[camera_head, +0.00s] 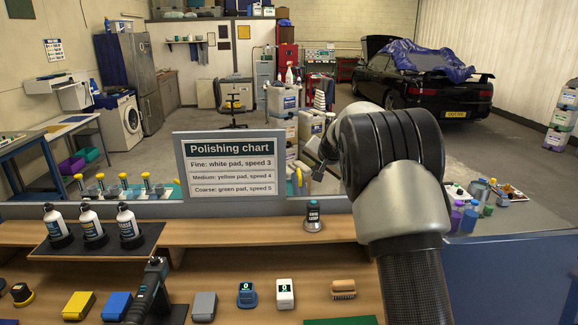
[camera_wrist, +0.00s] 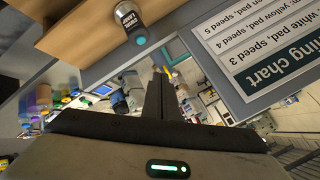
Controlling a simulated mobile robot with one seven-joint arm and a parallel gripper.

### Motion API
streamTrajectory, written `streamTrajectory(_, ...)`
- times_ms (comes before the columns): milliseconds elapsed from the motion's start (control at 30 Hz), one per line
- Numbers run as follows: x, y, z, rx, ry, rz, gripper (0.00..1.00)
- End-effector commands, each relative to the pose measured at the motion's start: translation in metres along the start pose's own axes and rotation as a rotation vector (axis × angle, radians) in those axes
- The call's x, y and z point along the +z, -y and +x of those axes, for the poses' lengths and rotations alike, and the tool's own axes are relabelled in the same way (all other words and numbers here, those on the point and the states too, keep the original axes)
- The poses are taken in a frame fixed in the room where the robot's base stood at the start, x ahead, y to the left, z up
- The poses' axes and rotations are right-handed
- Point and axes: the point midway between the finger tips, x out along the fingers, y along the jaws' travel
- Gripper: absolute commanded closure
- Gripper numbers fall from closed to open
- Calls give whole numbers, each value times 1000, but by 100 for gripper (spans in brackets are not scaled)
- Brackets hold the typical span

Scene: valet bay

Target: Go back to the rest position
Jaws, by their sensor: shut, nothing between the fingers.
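My arm rises from the lower right of the head view and bends away over the bench. My gripper (camera_head: 319,172) shows small and partly hidden by my arm, just right of the polishing chart sign (camera_head: 231,165). In the wrist view my gripper (camera_wrist: 160,76) has its fingers together with nothing between them.
Three white bottles (camera_head: 90,228) stand on a dark mat at left. A polisher (camera_head: 150,295), yellow block (camera_head: 78,305), blue block (camera_head: 117,306), grey block (camera_head: 204,306), two small displays (camera_head: 247,294) and a brush (camera_head: 343,289) lie on the lower shelf. Purple bottles (camera_head: 469,220) stand at right.

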Motion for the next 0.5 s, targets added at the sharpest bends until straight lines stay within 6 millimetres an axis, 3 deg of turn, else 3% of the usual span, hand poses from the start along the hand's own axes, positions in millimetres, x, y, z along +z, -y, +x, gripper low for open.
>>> streamTrajectory(33,-1,3,-28,-4,4,-16,100)
streamTrajectory(267,32,-5,-144,9,73,-132,100)
streamTrajectory(500,94,-34,-253,28,138,-282,100)
